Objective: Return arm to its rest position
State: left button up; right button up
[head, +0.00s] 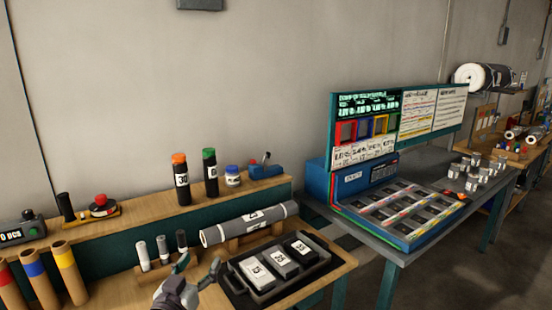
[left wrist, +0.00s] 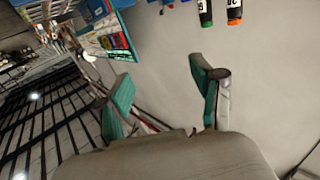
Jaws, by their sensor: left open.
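My left gripper (head: 197,268) is low in the head view, over the front of the near wooden bench. It sits left of the black tray and below the small upright cylinders. In the left wrist view the two teal-padded fingers (left wrist: 161,90) stand wide apart with nothing between them. A grey roll (head: 275,214) with white labels lies on a wooden cradle at the bench's right, clear of the gripper. My right gripper is not in view.
The black tray (head: 233,287) holds labelled grey blocks. Several small cylinders (head: 162,246) stand in a wooden holder close to the gripper. Capped bottles (head: 182,182) stand on the back shelf. A blue station (head: 362,178) stands on the grey table at right.

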pick_arm(q)
jog(key=s+a+f+g+y, duration=0.1)
jog(key=s+f+g, duration=0.15)
jog(key=f, duration=1.35)
jog(key=s+a+f+g+y, duration=0.15)
jog(key=f+g, duration=0.25)
jog(key=f, duration=1.2)
jog(key=s+f+g, duration=0.2)
jog(key=s+f, duration=0.6)
jog(key=f, duration=0.3)
jog(key=s+a+f+g, duration=0.2)
jog(key=s+f+g, duration=0.3)
jog(key=s+f, duration=1.3)
jog(key=s+a+f+g, duration=0.1)
jog(key=s+f, duration=0.1)
jog(key=s, duration=0.9)
jog(key=s+a+f+g, duration=0.1)
jog(key=s+f+g, duration=0.1)
jog(key=s, duration=0.9)
jog(key=shift+f+y, duration=0.2)
jog(key=shift+y, duration=0.25)
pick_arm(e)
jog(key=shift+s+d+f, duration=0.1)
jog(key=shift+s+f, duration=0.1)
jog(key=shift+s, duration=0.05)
